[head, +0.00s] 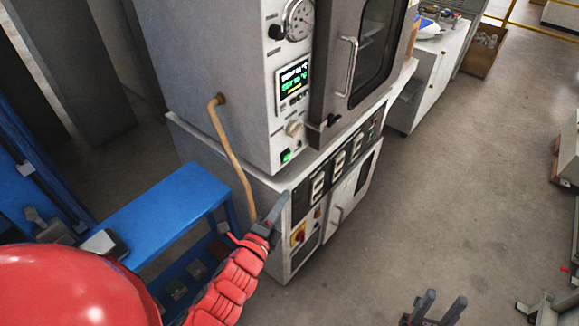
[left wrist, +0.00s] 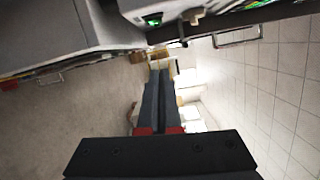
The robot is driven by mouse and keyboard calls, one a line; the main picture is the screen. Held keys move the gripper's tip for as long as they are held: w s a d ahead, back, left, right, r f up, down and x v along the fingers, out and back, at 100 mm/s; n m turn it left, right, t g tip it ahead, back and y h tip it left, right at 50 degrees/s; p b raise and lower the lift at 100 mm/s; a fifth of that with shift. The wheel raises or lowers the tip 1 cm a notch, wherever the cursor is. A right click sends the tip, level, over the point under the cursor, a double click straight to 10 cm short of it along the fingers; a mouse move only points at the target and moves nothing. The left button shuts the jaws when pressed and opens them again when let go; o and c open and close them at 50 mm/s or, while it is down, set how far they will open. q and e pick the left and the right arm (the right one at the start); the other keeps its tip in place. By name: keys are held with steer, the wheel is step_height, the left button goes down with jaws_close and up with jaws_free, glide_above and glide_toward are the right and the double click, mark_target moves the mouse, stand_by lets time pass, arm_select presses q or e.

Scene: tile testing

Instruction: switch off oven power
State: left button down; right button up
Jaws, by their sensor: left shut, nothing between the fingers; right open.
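The oven (head: 240,75) is a tall grey unit with a round gauge, a lit display (head: 293,84) and a windowed door (head: 375,50). Its green-lit power switch (head: 286,156) is low on the front panel, below a pale knob (head: 293,128). The lit switch also shows at the top of the left wrist view (left wrist: 153,20). My left gripper (head: 281,205) is shut and empty, in front of the lower cabinet and below the switch, apart from it in the picture. Its closed fingers show in the left wrist view (left wrist: 159,80). My right gripper (head: 440,306) is open and empty at the bottom edge.
A blue bench (head: 170,205) is at left.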

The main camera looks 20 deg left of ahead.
mark_target(287, 157)
arm_select(q)
steer(key=shift+w, duration=0.1)
steer(key=shift+w+a+r+p, duration=0.15)
steer(key=shift+w+a+p, duration=0.25)
steer(key=shift+w, duration=1.45)
steer(key=shift+w+a+r+p, duration=0.15)
steer(key=shift+w+a, duration=0.3)
steer(key=shift+w, duration=1.35)
steer(key=shift+w+a+r+p, duration=0.1)
steer(key=shift+w+a+p, duration=0.3)
steer(key=shift+w, duration=1.45)
